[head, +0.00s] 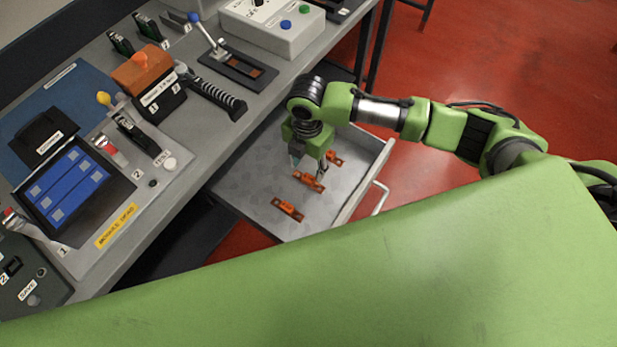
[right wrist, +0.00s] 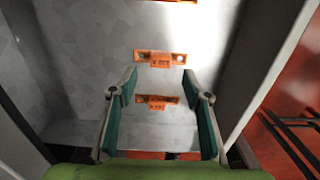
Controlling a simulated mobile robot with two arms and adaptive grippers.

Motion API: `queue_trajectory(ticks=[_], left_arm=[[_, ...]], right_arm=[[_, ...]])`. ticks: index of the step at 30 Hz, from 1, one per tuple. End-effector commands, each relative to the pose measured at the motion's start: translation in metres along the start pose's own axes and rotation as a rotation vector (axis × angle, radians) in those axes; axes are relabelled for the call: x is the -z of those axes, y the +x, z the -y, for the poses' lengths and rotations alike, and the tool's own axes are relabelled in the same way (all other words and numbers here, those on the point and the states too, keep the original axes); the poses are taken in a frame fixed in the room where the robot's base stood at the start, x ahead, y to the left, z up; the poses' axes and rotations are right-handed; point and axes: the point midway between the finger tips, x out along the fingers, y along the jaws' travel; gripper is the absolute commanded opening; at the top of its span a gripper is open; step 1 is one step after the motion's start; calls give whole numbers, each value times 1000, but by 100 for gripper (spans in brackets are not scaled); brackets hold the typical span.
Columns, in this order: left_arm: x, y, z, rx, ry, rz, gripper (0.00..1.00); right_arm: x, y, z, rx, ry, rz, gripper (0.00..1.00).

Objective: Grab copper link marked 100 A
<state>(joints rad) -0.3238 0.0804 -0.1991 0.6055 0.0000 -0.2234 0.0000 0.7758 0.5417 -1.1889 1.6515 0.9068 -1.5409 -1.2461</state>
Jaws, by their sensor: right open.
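Orange copper links lie flat in the open drawer (head: 240,197). In the head view one link (head: 288,209) is nearest, a second link (head: 308,181) is in the middle, and a third link (head: 335,158) is farther back. My right gripper (head: 309,166) points down over the drawer, open and empty. In the right wrist view, one link (right wrist: 160,58) shows just beyond the fingertips (right wrist: 160,75) and another link (right wrist: 157,101) shows between the fingers. A further link is cut by the top edge. The link markings are too small to read surely. My left gripper is out of view.
The drawer's side walls and handle (head: 380,197) bound the space around my right gripper. Red floor is open to the right.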

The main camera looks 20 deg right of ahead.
Motion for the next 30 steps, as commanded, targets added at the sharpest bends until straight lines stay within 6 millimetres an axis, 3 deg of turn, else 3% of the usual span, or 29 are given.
queue_trajectory(ticks=[10, 15, 23, 28, 30], left_arm=[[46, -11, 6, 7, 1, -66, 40], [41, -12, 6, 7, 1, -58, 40], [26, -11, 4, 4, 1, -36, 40], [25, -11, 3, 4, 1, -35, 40], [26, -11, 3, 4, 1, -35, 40]], right_arm=[[0, 34, 3, 4, 1, -2, 44], [-1, 56, 2, 1, -1, 0, 44], [-1, 61, 2, -1, -1, 0, 44], [-2, 60, 2, -1, -1, 0, 6], [-2, 60, 2, -1, -1, 1, 2]])
